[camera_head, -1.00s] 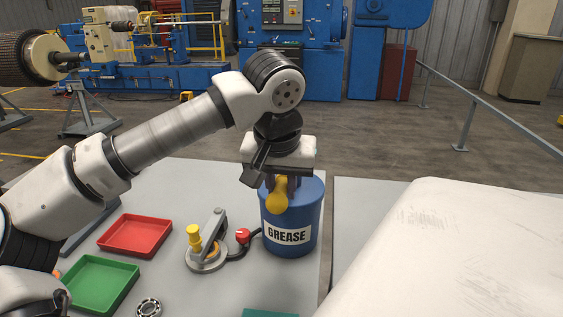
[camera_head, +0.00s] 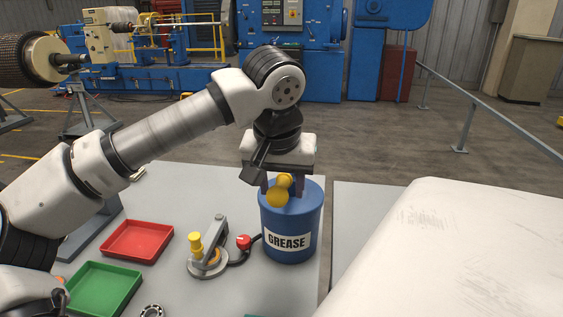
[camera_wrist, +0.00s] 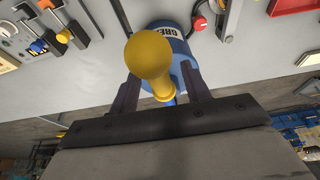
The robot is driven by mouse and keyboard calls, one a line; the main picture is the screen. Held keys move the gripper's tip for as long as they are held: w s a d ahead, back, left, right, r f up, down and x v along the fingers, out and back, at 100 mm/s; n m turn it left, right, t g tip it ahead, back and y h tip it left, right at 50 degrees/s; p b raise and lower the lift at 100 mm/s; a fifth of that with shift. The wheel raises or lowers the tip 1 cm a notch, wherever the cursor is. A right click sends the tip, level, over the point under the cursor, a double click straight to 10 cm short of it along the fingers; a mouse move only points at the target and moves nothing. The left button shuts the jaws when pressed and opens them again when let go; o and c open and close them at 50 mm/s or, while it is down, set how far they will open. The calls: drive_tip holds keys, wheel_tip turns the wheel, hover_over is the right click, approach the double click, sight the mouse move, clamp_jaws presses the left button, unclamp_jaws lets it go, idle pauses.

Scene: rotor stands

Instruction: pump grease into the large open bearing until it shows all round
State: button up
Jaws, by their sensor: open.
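The blue grease drum (camera_head: 290,235), labelled GREASE, stands upright near the table's right edge. A yellow rounded knob (camera_head: 277,197) shows above its lid; in the wrist view the knob (camera_wrist: 150,55) lies between the fingers. My gripper (camera_head: 283,187) points down over the drum with its fingers apart on either side of the knob; its fingers also frame it in the wrist view (camera_wrist: 158,88). I cannot tell whether they touch it. A packer (camera_head: 208,265) with a grey lever and yellow knob holds an orange ring left of the drum. An open bearing (camera_head: 152,310) is cut by the bottom edge.
A red tray (camera_head: 137,241) and a green tray (camera_head: 102,289) lie on the grey table (camera_head: 175,185) at left. A black hose with a red fitting (camera_head: 243,241) runs between packer and drum. A large pale surface (camera_head: 455,255) fills the lower right.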

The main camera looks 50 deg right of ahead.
drive_tip(key=shift+r, duration=0.1)
wheel_tip(320, 180, up, 7)
drive_tip(key=p, duration=0.6)
drive_tip(key=shift+s, duration=0.1)
idle(1.5)
